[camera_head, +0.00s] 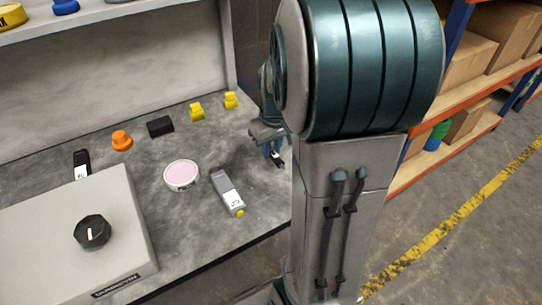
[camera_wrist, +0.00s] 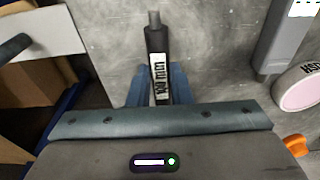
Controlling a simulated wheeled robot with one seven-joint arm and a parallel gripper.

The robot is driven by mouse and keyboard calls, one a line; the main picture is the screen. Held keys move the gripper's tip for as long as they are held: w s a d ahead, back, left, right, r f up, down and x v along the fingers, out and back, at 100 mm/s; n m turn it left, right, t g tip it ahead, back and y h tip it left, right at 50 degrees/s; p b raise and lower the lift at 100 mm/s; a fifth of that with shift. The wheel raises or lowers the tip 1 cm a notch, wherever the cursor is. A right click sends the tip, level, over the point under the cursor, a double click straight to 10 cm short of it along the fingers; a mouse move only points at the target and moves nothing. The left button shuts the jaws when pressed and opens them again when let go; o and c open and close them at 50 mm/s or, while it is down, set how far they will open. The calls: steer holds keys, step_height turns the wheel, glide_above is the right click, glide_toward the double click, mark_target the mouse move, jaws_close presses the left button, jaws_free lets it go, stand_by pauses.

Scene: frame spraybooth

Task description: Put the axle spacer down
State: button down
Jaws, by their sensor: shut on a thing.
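The axle spacer (camera_wrist: 158,45) is a slim black piece with a white printed label and a grey tip, in the upper middle of the wrist view. My gripper (camera_wrist: 158,88) has its two blue fingers closed on either side of it. In the head view my gripper (camera_head: 274,153) is at the right end of the grey bench (camera_head: 215,130), partly hidden by my arm, with a small dark end of the spacer showing below it. I cannot tell whether the spacer touches the bench top.
Yellow pieces (camera_head: 197,112), a black block (camera_head: 160,126) and an orange knob (camera_head: 121,140) are farther back. A grey box (camera_head: 60,230) fills the front left.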

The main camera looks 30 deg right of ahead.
mark_target(274, 154)
steer(key=shift+f+b, duration=0.4)
steer(key=shift+f, duration=0.9)
steer(key=shift+f, duration=0.15)
steer(key=c, duration=1.3)
jaws_free()
step_height(274, 154, up, 12)
steer(key=s+p, duration=0.1)
steer(key=p, duration=0.5)
steer(key=s+a+f, duration=0.1)
steer(key=s+a, duration=0.2)
steer(key=a, duration=0.1)
steer(key=s+a, duration=0.4)
steer(key=s+a+f, duration=0.1)
steer(key=s+a, duration=0.3)
steer(key=a, duration=0.1)
steer(key=shift+s+f, duration=0.1)
steer(key=shift+f, duration=0.2)
